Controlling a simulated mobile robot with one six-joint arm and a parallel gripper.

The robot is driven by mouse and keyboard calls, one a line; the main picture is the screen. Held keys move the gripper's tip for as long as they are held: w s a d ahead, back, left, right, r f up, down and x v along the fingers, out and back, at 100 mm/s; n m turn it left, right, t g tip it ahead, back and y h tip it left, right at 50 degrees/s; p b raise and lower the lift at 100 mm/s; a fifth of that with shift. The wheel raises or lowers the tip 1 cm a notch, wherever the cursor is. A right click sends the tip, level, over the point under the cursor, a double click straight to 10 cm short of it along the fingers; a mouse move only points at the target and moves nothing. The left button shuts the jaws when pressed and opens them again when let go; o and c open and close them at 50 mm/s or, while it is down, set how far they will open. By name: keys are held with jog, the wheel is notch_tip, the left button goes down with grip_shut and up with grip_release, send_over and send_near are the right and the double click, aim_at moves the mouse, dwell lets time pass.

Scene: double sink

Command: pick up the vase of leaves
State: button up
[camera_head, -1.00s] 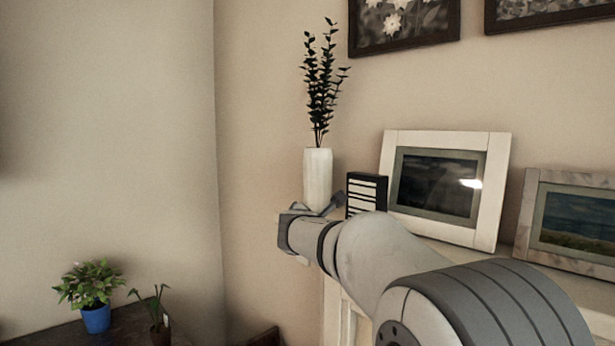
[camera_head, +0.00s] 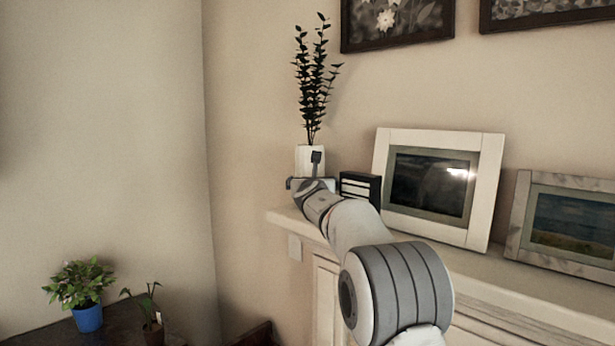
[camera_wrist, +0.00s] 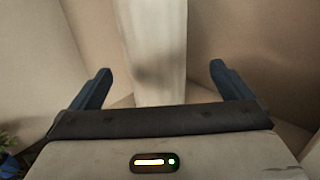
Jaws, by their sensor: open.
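The vase of leaves (camera_head: 311,156) is a white, upright vase with tall dark leafy stems. It stands at the left end of the mantel shelf, near the wall corner. My gripper (camera_head: 303,170) is in front of the vase's lower part and hides it in the head view. In the wrist view, my open gripper (camera_wrist: 158,80) has one finger on each side of the white vase (camera_wrist: 157,50), with gaps on both sides. Whether the vase lies fully between the fingertips in depth is hard to tell.
A small dark box with white stripes (camera_head: 359,188) stands just right of the vase. A white-framed picture (camera_head: 485,195) and another framed picture (camera_head: 517,222) lean farther right on the mantel (camera_head: 470,263). A blue-potted plant (camera_head: 88,318) is low at the left.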

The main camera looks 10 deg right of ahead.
aim_at(310, 175)
jog(key=w+p, duration=0.5)
jog(key=w, duration=0.2)
jog(key=shift+d, duration=0.25)
jog(key=shift+w, duration=0.1)
jog(key=c, duration=1.5)
jog(key=shift+r, duration=0.15)
